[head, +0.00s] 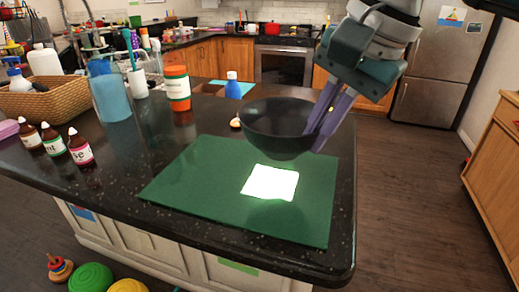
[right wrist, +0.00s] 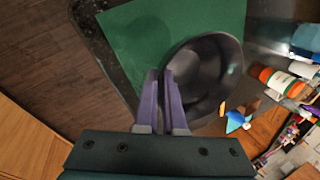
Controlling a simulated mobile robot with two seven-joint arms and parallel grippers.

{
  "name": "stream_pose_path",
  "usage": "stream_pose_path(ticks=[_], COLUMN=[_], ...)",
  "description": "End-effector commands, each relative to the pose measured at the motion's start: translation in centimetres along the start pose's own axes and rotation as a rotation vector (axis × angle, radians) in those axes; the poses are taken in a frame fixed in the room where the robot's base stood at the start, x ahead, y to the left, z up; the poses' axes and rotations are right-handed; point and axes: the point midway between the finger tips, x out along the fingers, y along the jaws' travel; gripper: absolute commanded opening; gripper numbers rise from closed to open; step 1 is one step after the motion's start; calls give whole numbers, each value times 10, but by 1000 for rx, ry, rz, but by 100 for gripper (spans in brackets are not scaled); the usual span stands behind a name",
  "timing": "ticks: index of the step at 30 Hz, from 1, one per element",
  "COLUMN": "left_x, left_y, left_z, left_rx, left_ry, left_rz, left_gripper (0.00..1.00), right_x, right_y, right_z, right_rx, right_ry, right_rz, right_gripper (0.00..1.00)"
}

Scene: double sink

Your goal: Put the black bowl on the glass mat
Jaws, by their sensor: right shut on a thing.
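The black bowl (head: 277,127) is upright above the far right part of the green glass mat (head: 205,180). In the right wrist view the bowl (right wrist: 205,75) overlaps the edge of the mat (right wrist: 160,30). My right gripper (head: 318,128) is shut on the bowl's right rim. Its two purple fingers (right wrist: 165,78) pinch the rim in the right wrist view. The bowl seems held a little above the mat, and its exact height is hard to tell. My left gripper is not in view.
A bright white square (head: 270,183) shows on the mat. An orange-and-white bottle (head: 177,88), a blue bottle (head: 232,85), several small brown bottles (head: 80,147) and a wicker basket (head: 48,100) stand to the left and behind. The counter's right edge is close to the mat.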

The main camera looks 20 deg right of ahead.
Motion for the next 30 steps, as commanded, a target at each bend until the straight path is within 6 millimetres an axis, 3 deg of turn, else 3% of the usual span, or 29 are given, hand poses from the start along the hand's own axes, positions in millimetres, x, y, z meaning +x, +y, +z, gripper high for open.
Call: stream_pose_path(ticks=[1, 8, 15, 27, 28, 30], left_x=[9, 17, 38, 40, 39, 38], left_y=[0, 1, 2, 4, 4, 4], left_z=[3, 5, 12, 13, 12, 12], left_rx=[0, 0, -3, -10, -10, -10], left_ry=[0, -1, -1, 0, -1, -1], left_rz=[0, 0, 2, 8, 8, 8], left_gripper=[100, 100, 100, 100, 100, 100], right_x=[12, 26, 61, 64, 63, 62], right_y=[4, 8, 19, 20, 20, 20], right_z=[1, 4, 9, 9, 9, 9], right_rx=[-1, -5, -10, -12, -11, -11], right_ry=[-1, -2, -4, -3, -3, -3], right_rz=[-3, -4, -3, -4, -2, -1], right_gripper=[0, 0, 0, 0, 10, 18])
